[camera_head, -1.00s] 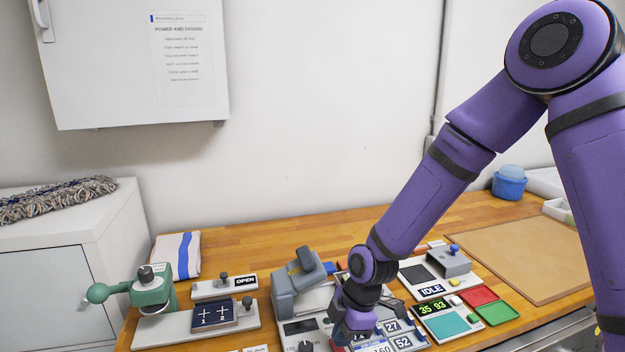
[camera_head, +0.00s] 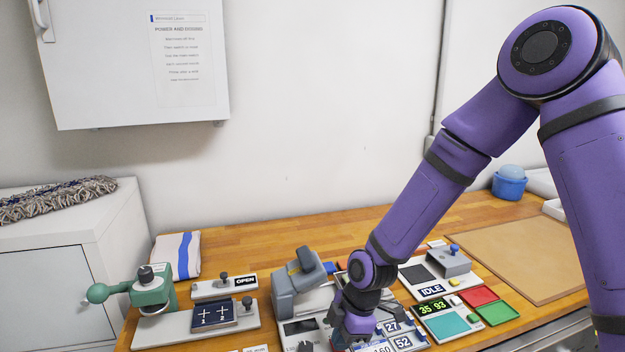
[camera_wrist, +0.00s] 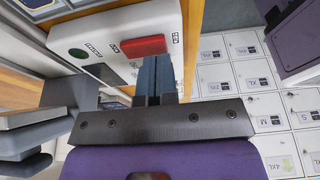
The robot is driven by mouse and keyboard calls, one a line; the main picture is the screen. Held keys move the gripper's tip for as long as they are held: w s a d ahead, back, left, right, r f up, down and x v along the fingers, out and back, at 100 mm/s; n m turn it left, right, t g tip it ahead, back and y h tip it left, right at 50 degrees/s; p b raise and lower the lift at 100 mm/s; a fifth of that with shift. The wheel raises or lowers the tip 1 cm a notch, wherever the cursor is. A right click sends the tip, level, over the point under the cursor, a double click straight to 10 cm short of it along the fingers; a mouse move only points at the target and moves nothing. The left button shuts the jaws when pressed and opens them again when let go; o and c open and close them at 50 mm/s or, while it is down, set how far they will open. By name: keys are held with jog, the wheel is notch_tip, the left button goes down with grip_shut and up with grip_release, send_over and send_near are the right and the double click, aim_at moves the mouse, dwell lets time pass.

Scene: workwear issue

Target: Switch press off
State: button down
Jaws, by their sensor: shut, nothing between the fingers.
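The grey press (camera_head: 288,296) stands on the bench at the front middle, with its upper arm tilted up. Its white front panel (camera_wrist: 112,28) shows close up in the wrist view, with a red switch (camera_wrist: 143,46) and a round green button (camera_wrist: 78,54). My gripper (camera_wrist: 158,72) is shut and empty, its fingertips just beside the red switch. I cannot tell whether they touch it. In the head view my gripper (camera_head: 352,338) is low at the press's right front, and the red switch is hidden there.
A green clamp-like device (camera_head: 150,290) and a plate with an OPEN sign (camera_head: 245,280) stand left. Right are an IDLE unit (camera_head: 431,290), red and green trays (camera_head: 497,313) and a brown mat (camera_head: 520,255). Size-labelled drawers (camera_wrist: 245,75) show below the bench edge.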

jog(key=shift+f, duration=0.55)
dwell(0.4)
jog(key=shift+r, duration=3.5)
